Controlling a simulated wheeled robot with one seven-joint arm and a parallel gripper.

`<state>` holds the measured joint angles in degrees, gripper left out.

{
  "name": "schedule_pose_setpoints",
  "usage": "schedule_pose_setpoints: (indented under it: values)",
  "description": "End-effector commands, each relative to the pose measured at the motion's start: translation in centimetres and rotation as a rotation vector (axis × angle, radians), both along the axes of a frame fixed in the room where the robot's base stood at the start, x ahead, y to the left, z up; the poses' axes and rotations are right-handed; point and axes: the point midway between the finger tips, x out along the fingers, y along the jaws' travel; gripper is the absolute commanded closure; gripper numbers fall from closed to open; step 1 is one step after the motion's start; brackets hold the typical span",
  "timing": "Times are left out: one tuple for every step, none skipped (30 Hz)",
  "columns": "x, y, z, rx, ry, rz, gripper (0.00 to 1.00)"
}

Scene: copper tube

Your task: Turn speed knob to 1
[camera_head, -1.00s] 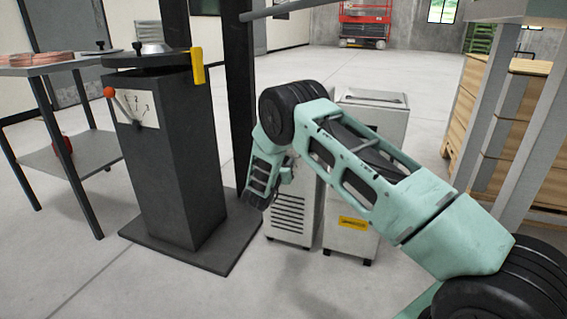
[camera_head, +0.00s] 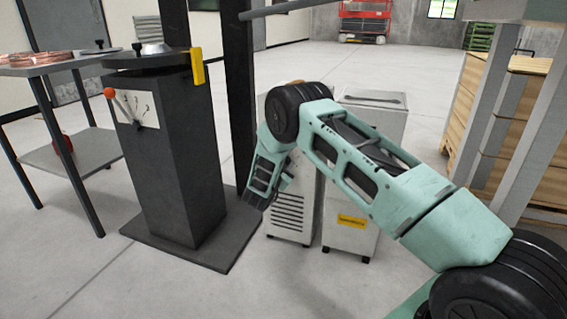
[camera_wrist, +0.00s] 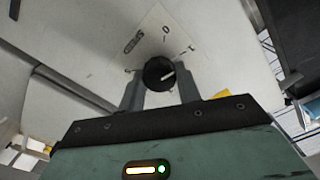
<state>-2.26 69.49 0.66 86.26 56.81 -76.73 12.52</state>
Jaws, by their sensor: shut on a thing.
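In the wrist view, a round black speed knob (camera_wrist: 157,72) with a white pointer line sits on a white panel (camera_wrist: 95,45). A pale label plate (camera_wrist: 157,38) with dark marks lies around it. The pointer line points toward the right in the picture; I cannot read every mark. My gripper (camera_wrist: 160,80) is shut on the knob, with one finger on each side. In the head view the knob and the fingertips are hidden; my arm reaches down in front of the white cabinets.
In the head view, a dark pedestal (camera_head: 170,165) with a red-ball lever (camera_head: 109,92) and a numbered dial (camera_head: 140,108) stands at left. White cabinets (camera_head: 365,130) stand behind my arm. Wooden crates (camera_head: 510,120) are at right.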

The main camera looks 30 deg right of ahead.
Motion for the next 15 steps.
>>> schedule_pose_setpoints:
  values:
    - [-0.06, 0.09, -0.12, 0.009, -0.007, 0.001, 0.89]
    - [-0.06, 0.09, -0.12, 0.012, -0.011, 0.001, 0.89]
    - [-0.07, 0.09, -0.13, 0.016, -0.015, 0.001, 0.89]
    - [-0.07, 0.09, -0.13, 0.018, -0.017, 0.0, 0.89]
    - [-0.07, 0.1, -0.14, 0.021, -0.021, 0.0, 0.89]
    - [-0.08, 0.09, -0.14, 0.023, -0.023, 0.0, 0.89]
    - [-0.07, 0.1, -0.15, 0.024, -0.025, 0.0, 0.89]
    - [-0.07, 0.1, -0.15, 0.024, -0.025, 0.0, 0.89]
    - [-0.07, 0.11, -0.16, 0.025, -0.026, 0.0, 0.89]
    - [-0.07, 0.11, -0.16, 0.025, -0.026, 0.0, 0.89]
    - [-0.07, 0.11, -0.16, 0.025, -0.026, 0.0, 0.89]
    - [-0.08, 0.11, -0.17, 0.025, -0.026, 0.0, 0.89]
    - [-0.08, 0.11, -0.17, 0.024, -0.025, 0.0, 0.89]
    - [-0.08, 0.11, -0.17, 0.024, -0.025, 0.0, 0.89]
    - [-0.08, 0.11, -0.17, 0.024, -0.025, 0.0, 0.89]
